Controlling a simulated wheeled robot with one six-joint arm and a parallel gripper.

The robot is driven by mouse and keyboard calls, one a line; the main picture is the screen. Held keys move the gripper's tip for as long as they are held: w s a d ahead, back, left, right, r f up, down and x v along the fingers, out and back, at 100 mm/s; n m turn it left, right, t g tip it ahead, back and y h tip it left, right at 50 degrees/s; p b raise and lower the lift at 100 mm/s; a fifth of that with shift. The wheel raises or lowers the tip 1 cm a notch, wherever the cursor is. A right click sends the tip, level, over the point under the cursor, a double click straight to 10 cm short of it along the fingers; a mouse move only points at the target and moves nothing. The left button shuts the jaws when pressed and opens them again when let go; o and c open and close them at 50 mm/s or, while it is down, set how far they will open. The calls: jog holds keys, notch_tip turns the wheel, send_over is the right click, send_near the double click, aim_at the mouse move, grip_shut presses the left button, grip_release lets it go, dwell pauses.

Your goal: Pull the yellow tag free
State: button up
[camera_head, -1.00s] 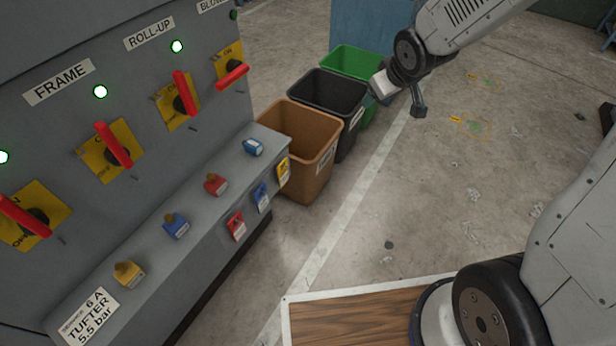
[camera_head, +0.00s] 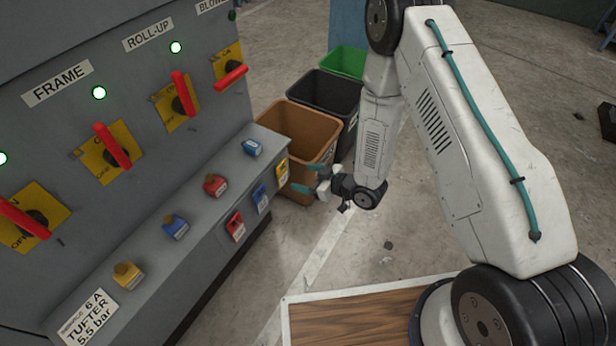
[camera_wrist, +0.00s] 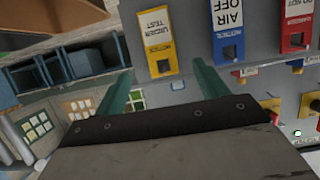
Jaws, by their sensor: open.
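The yellow tag (camera_head: 283,170) hangs on the front face of the grey console's ledge, at its far end. In the wrist view the yellow tag (camera_wrist: 158,42) is ahead of my gripper, upside down with dark print. Its upper part in the head view is near a blue padlock-like block on the ledge. My gripper (camera_head: 298,177) is open, its teal fingers pointing at the console just right of the tag. In the wrist view my gripper (camera_wrist: 161,70) has its fingers spread to either side, with nothing between them; the tag lies beyond the tips.
A blue tag (camera_head: 262,197) and a red tag (camera_head: 236,226) hang beside the yellow one. A brown bin (camera_head: 302,130) stands close behind my gripper, with a black bin (camera_head: 330,90) beyond. Red lever switches line the panel.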

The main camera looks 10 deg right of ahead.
aim_at(283, 172)
jog(key=x, duration=0.7)
jog(key=shift+w+a+f, duration=0.15)
jog(key=shift+a, duration=0.05)
jog(key=c, duration=1.1)
